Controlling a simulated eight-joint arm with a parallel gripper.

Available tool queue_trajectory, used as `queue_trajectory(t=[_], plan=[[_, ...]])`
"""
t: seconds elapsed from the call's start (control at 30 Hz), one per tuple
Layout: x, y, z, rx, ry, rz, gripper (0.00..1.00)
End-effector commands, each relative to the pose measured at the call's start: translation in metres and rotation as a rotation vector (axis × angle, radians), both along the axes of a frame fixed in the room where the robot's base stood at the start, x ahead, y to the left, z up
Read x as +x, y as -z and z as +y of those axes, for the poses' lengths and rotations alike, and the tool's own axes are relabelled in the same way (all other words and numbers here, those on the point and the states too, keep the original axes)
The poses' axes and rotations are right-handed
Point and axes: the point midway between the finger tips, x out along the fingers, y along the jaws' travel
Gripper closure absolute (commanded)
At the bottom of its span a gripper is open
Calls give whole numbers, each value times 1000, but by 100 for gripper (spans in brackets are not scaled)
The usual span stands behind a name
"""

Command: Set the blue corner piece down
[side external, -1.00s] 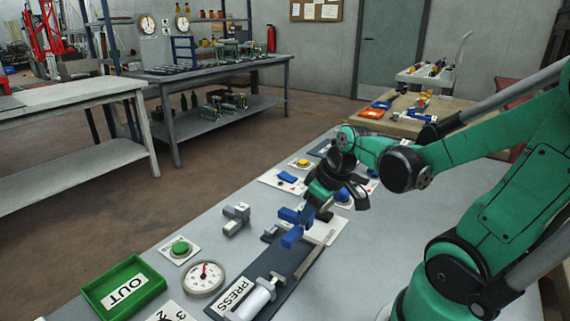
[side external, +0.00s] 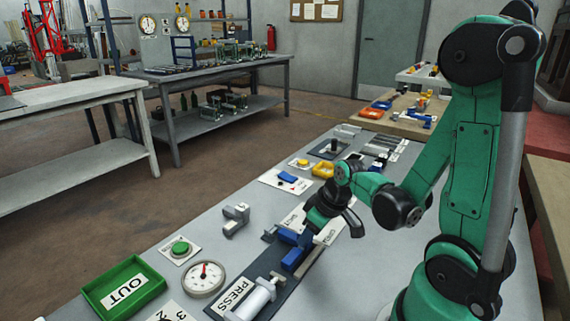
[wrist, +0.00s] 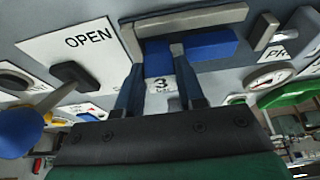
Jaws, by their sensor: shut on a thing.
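The blue corner piece (side external: 293,259) is L-shaped and sits low over the dark press plate (side external: 262,275), close to a grey angled stop. In the wrist view, the blue corner piece (wrist: 215,47), marked "3", lies against or very near a grey bar (wrist: 190,22). I cannot tell whether it fully rests on the plate. My gripper (side external: 307,237) points down from above and is shut on the piece. In the wrist view, its two fingers (wrist: 157,62) are on either side of the piece's short arm.
A white press cylinder (side external: 250,298) lies at the plate's near end. A gauge (side external: 204,279), a green button (side external: 180,248), a grey bracket (side external: 236,218) and the green OUT tray (side external: 125,288) stand to the left. Bare tabletop lies between the bracket and the plate.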

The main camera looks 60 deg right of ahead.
Motion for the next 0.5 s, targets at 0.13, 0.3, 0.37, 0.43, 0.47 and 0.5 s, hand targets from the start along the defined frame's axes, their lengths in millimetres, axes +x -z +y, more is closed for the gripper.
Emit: queue_trajectory(t=[0.13,0.3,0.37,0.43,0.47,0.5], plan=[[0,0,0,0,0,0,47],[0,0,0,0,0,0,35],[0,0,0,0,0,0,35],[0,0,0,0,0,0,35],[0,0,0,0,0,0,35],[0,-1,0,0,0,0,35]])
